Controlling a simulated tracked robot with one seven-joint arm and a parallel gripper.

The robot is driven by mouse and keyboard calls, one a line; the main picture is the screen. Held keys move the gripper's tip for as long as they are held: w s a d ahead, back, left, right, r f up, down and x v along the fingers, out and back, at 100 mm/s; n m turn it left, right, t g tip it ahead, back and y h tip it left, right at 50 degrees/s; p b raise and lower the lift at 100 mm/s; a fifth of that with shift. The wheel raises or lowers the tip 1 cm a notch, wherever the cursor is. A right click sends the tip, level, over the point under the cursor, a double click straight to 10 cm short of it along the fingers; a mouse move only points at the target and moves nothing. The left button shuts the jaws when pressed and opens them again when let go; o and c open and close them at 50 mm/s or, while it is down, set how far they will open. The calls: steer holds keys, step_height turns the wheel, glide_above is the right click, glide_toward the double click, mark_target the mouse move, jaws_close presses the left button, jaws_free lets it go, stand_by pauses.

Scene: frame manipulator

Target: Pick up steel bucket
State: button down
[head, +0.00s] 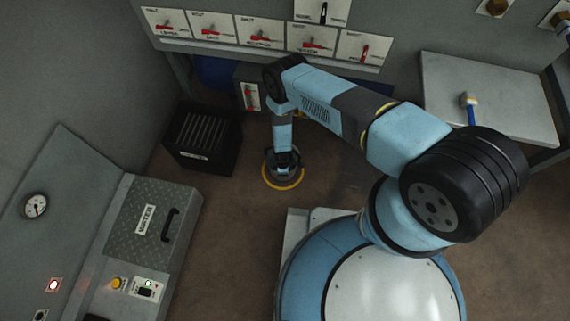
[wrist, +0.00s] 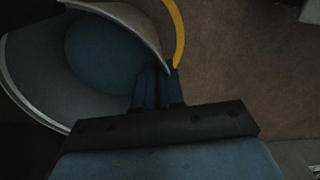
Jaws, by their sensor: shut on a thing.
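The steel bucket (head: 271,172) is on the brown floor left of the middle in the head view, mostly hidden under my gripper (head: 285,159). In the wrist view the open bucket (wrist: 40,75) fills the upper left, with its grey wall and a dark bluish inside showing. My gripper (wrist: 158,90) is shut on the bucket's wall near its right side. A yellow arc (wrist: 179,35) curves beside the bucket; I cannot tell if it is on the floor or part of the bucket. Whether the bucket touches the floor is unclear.
A black crate (head: 203,138) stands left of the bucket. A grey hatch box (head: 150,230) with a handle is at lower left. A row of switch panels (head: 262,33) lines the back wall. A grey table (head: 488,97) stands at right. Floor right of the bucket is clear.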

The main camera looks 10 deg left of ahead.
stand_by(0.5)
steer(key=shift+r, duration=0.45)
step_height(320, 180, up, 2)
steer(key=shift+r, duration=0.15)
steer(key=s+d+r, duration=0.2)
steer(key=s+r, duration=1)
steer(key=s, duration=0.1)
steer(key=shift+s+d+r, duration=0.25)
steer(key=shift+s+r, duration=0.1)
steer(key=shift+r, duration=0.05)
steer(key=shift+s, duration=0.1)
